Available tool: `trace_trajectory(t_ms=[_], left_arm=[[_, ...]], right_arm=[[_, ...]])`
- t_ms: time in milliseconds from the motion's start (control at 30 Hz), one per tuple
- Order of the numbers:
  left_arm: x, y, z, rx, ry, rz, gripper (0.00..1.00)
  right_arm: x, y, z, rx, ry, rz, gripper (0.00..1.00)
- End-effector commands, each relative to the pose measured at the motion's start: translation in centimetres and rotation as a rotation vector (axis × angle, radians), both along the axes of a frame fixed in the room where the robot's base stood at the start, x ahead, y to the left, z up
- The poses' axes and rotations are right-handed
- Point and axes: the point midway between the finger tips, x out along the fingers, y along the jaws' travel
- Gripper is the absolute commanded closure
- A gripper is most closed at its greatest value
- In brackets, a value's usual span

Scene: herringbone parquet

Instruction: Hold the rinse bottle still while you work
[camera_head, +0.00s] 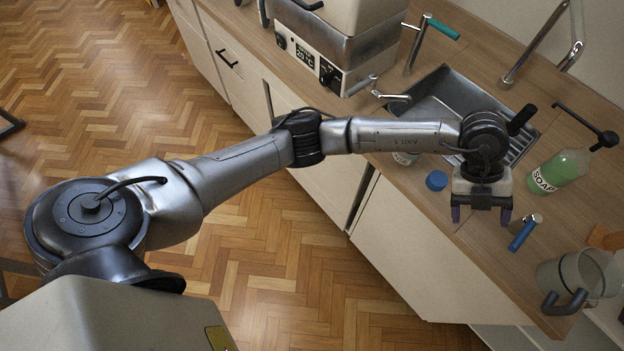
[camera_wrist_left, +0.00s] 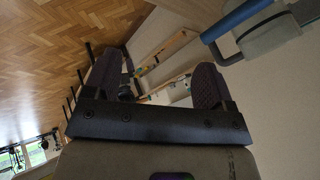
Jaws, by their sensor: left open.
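No bottle marked as a rinse bottle can be made out. A white labelled container (camera_head: 405,158) shows only in part beneath my left forearm, so I cannot tell what it is. A clear bottle of green liquid labelled SOAP (camera_head: 560,170) stands on the counter right of the sink. My left gripper (camera_head: 481,215) is open and empty above the counter's front part, left of the soap bottle. In the left wrist view its two dark fingers (camera_wrist_left: 157,85) are spread with nothing between them. My right gripper is not in view.
A blue cap (camera_head: 436,181) and a blue-handled tool (camera_head: 525,232) lie near my left gripper.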

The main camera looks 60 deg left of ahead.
Motion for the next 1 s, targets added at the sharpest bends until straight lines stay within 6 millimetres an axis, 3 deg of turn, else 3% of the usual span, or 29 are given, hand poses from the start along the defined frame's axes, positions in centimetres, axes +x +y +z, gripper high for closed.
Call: trace_trajectory(t_ms=[33, 100, 233, 367, 467, 533, 667, 767, 867, 1000], left_arm=[[-1.9, -2.4, -0.2, -0.184, 0.0, -0.039, 0.22], [-3.7, -5.0, 1.0, -0.44, -0.019, -0.054, 0.22], [-5.8, -6.9, 4.3, -0.882, -0.064, 0.037, 0.22], [-6.1, -5.1, 7.1, -1.244, -0.112, 0.276, 0.22], [-5.5, -1.8, 7.7, -1.437, -0.142, 0.547, 0.22], [-5.1, 1.2, 7.0, -1.519, -0.154, 0.77, 0.22], [-5.1, 7.3, 3.3, -1.532, -0.145, 1.224, 0.22], [-6.5, 11.7, -1.4, -1.418, -0.1, 1.572, 0.22], [-9.7, 15.4, -6.7, -1.206, -0.016, 1.876, 0.22], [-16.3, 18.5, -13.3, -0.818, 0.151, 2.164, 0.22]], right_arm=[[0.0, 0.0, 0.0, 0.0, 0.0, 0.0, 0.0], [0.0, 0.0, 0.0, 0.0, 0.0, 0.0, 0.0], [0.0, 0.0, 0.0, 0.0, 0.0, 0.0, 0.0], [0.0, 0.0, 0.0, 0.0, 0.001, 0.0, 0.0], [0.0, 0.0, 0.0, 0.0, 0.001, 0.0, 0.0], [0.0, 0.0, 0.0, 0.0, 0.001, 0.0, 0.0], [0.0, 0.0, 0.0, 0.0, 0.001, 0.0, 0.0], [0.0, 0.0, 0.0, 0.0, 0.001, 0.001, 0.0], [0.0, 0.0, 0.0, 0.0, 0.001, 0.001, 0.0], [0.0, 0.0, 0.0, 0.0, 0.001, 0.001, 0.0]])
